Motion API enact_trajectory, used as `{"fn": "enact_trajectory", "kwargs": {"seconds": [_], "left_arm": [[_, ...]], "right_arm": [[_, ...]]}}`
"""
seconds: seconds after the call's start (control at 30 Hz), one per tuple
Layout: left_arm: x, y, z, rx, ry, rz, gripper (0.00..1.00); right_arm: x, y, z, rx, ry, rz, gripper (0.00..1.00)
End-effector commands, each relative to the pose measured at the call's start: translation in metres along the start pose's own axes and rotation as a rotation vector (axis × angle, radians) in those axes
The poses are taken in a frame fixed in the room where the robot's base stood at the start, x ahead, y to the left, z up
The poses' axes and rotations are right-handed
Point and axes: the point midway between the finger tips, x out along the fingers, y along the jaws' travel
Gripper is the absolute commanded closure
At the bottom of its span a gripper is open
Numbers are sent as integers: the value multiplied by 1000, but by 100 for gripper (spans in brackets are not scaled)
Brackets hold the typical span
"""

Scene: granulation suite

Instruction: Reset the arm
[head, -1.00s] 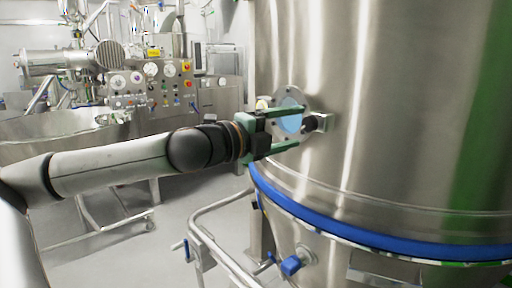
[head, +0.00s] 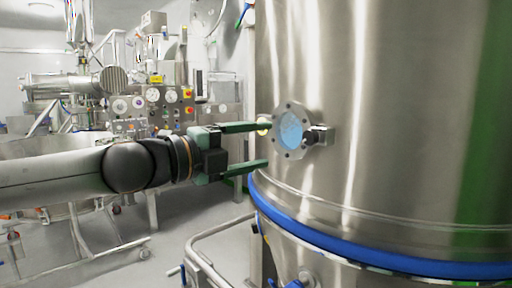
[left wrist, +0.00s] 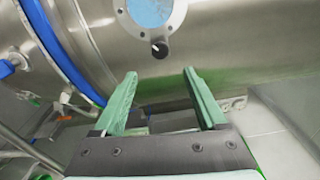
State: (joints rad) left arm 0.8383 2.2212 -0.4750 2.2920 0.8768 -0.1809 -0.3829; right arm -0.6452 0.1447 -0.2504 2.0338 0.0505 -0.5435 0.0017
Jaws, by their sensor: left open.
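My left gripper (head: 256,147) reaches in from the left in the head view, with its two green fingers spread and nothing between them. It also shows open and empty in the left wrist view (left wrist: 159,90). Its fingertips point at the large steel vessel (head: 385,120), near a round bolted sight window (head: 291,130). The fingertips look just short of the window, and I cannot tell the exact gap. A small dark knob (left wrist: 159,49) sits at the window's edge in the left wrist view. My right gripper is not in view.
A blue band (head: 340,250) rings the vessel's lower part. A grey tubular rail (head: 207,262) stands low in front of it. A steel machine with a gauge panel (head: 150,100) stands at the back left. Grey floor (head: 170,240) lies open between them.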

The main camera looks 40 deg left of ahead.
Motion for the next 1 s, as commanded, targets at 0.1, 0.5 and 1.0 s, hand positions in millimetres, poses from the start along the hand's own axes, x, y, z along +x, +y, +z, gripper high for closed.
{"fn": "enact_trajectory", "kwargs": {"seconds": [0.1, 0.5, 1.0], "left_arm": [[0, 0, 0, 0, 0, 0, 26], [3, 4, -2, -7, 7, 5, 26], [93, 190, -83, -435, 228, 222, 26]], "right_arm": [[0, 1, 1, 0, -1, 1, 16], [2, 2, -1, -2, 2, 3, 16], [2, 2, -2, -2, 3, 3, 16]]}}
